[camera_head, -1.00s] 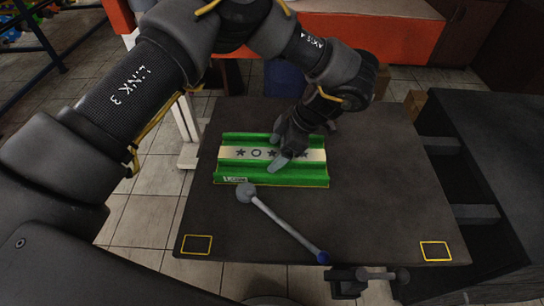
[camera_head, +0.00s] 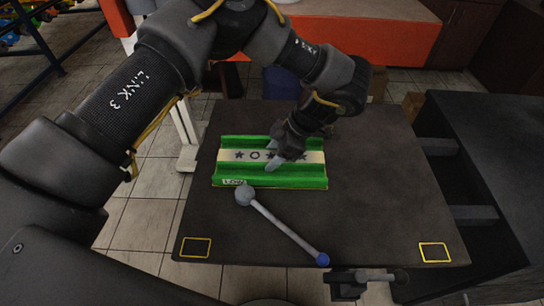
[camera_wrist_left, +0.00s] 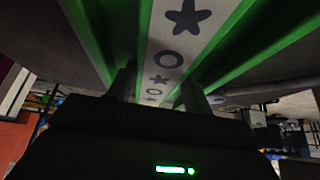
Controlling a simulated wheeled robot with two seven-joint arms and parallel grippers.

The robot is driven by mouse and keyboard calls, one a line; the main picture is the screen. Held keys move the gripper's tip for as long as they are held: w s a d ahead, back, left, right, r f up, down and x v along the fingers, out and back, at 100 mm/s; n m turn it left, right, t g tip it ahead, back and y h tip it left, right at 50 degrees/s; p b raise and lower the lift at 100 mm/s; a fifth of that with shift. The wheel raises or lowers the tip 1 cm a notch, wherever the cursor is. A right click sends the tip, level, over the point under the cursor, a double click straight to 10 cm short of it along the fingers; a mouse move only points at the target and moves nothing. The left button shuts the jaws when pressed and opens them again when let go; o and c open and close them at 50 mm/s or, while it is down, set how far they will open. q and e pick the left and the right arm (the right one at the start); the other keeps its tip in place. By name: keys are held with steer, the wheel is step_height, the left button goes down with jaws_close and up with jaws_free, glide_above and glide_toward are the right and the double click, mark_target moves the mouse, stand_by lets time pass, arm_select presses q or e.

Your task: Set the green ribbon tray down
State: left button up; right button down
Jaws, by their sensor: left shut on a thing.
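The green ribbon tray (camera_head: 235,179) is at the left-middle of the dark table, with a cream ribbon (camera_head: 228,156) bearing dark stars and rings along its middle. My left gripper (camera_head: 278,160) reaches in from behind and is shut on the tray, its fingers over the tray's middle and hiding part of the ribbon. The left wrist view shows the tray's green walls (camera_wrist_left: 218,62) and the ribbon (camera_wrist_left: 168,48) close by, with both fingers at the tray. I cannot tell whether the tray's underside touches the table. My right gripper is not in view.
A grey rod with a round knob (camera_head: 282,226) and a blue tip lies on the dark table (camera_head: 370,190) just in front of the tray. Yellow outlined rectangles mark both front corners. The table's right half is clear. A dark unit (camera_head: 485,150) stands at the right.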

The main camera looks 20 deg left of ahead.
arm_select(q)
steer(key=shift+r, duration=0.15)
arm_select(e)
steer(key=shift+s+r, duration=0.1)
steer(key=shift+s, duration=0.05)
